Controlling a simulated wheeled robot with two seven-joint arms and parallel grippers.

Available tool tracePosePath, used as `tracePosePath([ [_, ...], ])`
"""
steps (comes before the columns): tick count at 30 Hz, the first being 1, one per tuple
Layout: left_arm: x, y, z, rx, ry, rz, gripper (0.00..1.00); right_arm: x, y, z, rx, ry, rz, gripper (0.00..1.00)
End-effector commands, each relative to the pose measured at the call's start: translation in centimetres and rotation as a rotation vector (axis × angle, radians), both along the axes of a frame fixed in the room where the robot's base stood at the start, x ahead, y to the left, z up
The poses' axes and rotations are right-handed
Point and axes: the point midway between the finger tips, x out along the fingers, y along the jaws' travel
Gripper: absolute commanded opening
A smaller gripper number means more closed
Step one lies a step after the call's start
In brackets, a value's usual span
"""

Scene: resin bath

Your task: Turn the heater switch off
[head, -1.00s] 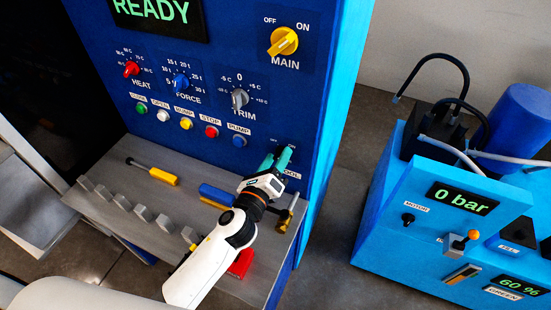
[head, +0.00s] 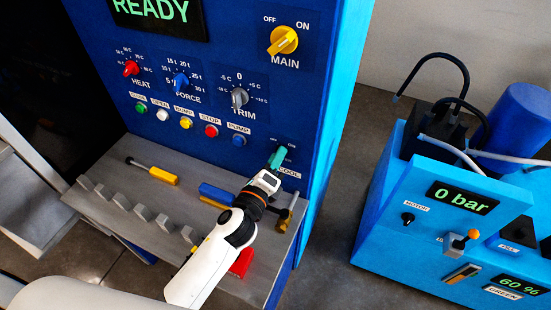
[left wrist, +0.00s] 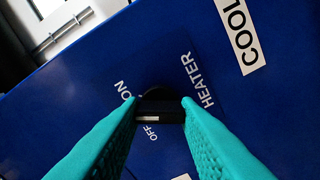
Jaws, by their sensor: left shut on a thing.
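The heater switch (left wrist: 158,110) is a small dark knob with a white mark, on the blue panel between the OFF and ON labels, beside the word HEATER in the left wrist view. My left gripper (left wrist: 160,104) has its teal fingertips on both sides of the knob, shut on it. The white mark lies nearest the OFF label in the picture, but I cannot tell the switch's setting for sure. In the head view my left gripper (head: 277,157) is at the panel's lower right, and its fingers mostly hide the switch. My right gripper is not in view.
A COOL label (head: 289,175) is close to the fingers. The PUMP button (head: 239,140) and TRIM knob (head: 240,98) are up and left. Below, the grey shelf (head: 150,225) carries a yellow-handled tool (head: 163,176), a blue-handled tool (head: 215,194) and a red object (head: 241,263).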

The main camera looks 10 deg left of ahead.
Motion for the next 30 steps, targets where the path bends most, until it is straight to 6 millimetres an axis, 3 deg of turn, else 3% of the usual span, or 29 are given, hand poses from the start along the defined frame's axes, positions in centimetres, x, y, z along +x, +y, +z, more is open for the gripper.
tracePosePath([
  [30,0.0,0.0,-0.2,-0.943,0.186,0.002,0.06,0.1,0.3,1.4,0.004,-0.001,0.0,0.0],
])
